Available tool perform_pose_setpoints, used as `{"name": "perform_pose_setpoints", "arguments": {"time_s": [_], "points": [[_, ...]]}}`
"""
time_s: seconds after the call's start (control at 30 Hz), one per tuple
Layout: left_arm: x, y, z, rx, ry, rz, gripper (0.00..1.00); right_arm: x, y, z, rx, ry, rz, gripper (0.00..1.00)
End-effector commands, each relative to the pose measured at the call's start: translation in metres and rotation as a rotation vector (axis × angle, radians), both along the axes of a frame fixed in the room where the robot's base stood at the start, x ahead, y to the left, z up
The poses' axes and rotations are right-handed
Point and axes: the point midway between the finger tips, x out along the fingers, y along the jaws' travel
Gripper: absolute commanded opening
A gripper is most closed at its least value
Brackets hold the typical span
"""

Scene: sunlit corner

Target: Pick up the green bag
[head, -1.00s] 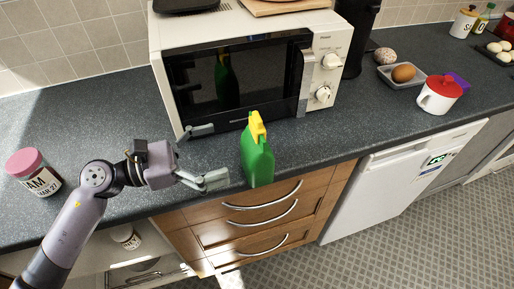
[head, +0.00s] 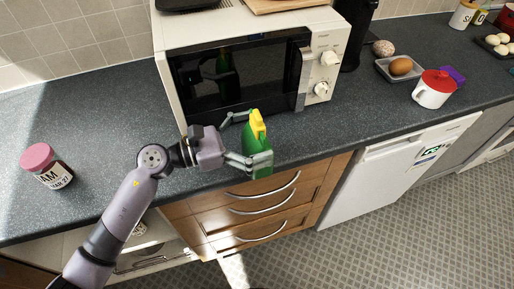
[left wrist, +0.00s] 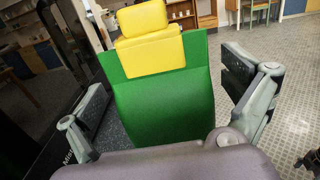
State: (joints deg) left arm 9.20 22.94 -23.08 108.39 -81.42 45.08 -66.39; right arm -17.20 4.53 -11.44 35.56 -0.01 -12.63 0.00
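The only green item near my gripper is a green container with a yellow top (head: 257,138), more like a spray bottle than a bag. It stands upright at the counter's front edge, before the microwave. My left gripper (head: 252,141) is open around it, one finger on the microwave side and one on the front side. In the left wrist view the green container (left wrist: 165,105) fills the middle between the spread fingers of the left gripper (left wrist: 170,95), with gaps visible on both sides. Its lower part is hidden by the gripper body. My right gripper is not in view.
A white microwave (head: 250,28) stands close behind the container. A jar with a pink lid (head: 46,166) is at the left. Counter between is clear.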

Motion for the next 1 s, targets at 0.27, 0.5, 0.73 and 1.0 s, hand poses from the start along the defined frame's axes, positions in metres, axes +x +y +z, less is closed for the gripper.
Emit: {"name": "perform_pose_setpoints", "arguments": {"time_s": [0.27,0.5,0.73,1.0], "points": [[-0.0003,0.0003,0.0,0.0,0.0,0.0,0.8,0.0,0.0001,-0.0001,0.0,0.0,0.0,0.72],[-0.0003,0.0004,0.0,0.0,0.0,0.0,0.64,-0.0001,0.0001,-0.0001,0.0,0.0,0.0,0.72],[-0.0003,0.0005,0.0,0.0,0.001,0.0,0.48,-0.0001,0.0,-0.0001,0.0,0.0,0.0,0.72],[-0.0003,0.0005,0.0,0.0,0.001,0.0,0.3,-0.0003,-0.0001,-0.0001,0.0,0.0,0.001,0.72]]}}
